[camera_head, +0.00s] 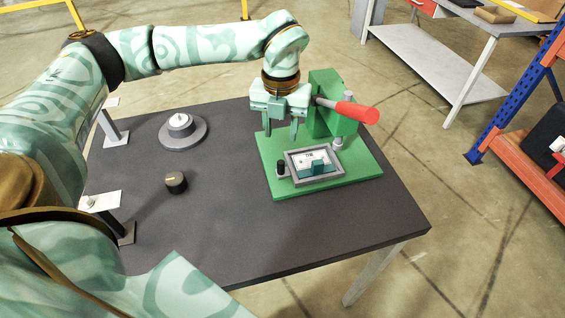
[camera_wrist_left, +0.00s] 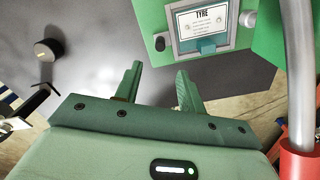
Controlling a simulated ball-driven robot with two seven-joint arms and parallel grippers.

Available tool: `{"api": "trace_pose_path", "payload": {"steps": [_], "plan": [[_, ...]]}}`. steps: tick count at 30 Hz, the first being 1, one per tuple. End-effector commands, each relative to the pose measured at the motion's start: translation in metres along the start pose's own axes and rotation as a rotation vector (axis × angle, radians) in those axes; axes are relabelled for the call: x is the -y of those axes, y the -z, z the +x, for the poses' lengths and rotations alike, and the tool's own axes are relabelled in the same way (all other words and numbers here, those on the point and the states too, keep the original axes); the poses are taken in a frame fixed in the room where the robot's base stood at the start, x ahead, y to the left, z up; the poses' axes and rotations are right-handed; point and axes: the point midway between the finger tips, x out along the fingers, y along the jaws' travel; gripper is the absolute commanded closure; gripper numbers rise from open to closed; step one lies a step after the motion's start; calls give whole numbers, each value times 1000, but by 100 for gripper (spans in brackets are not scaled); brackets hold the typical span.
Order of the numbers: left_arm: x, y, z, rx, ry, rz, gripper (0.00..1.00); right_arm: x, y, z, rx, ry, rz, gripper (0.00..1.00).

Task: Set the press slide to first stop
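A green press (camera_head: 330,115) stands at the right of the dark table, with a lever ending in a red handle (camera_head: 357,112). On its green base (camera_head: 355,178) is a grey-framed tray (camera_head: 288,165) with a white label and a teal block (camera_head: 318,168). In the left wrist view, the label (camera_wrist_left: 203,20) reads TYRE and the teal block (camera_wrist_left: 207,45) is below it. My left gripper (camera_head: 281,136) hangs pointing down beside the press, left of the lever. Its fingers (camera_wrist_left: 158,82) are apart with nothing between them. My right gripper is not in view.
A small black knob (camera_head: 281,168) stands left of the tray. A round grey dial (camera_head: 182,132) and a dark knob (camera_head: 176,182) are on the table's left half. Brackets (camera_head: 115,135) stand at the left edge. The front middle of the table is clear.

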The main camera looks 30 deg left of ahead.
Motion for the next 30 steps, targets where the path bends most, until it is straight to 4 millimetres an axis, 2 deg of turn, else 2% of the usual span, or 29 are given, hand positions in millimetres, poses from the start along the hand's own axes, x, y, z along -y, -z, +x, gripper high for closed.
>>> {"api": "trace_pose_path", "payload": {"steps": [1, 6, 12, 18, 26, 28, 30], "plan": [[0, 1, 18, -6, -3, 0, 60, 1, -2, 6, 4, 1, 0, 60], [0, 0, 62, -4, -3, 0, 60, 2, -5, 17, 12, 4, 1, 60], [0, 0, 99, -3, -2, 1, 60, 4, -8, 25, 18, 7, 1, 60], [0, 0, 113, 0, -1, 1, 60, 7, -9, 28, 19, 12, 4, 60], [0, 0, 114, 1, 0, 2, 60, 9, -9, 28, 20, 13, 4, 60], [0, 0, 113, 1, 0, 2, 74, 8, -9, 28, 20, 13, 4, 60], [0, 0, 113, 1, 0, 2, 94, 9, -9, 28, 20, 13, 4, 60]]}}
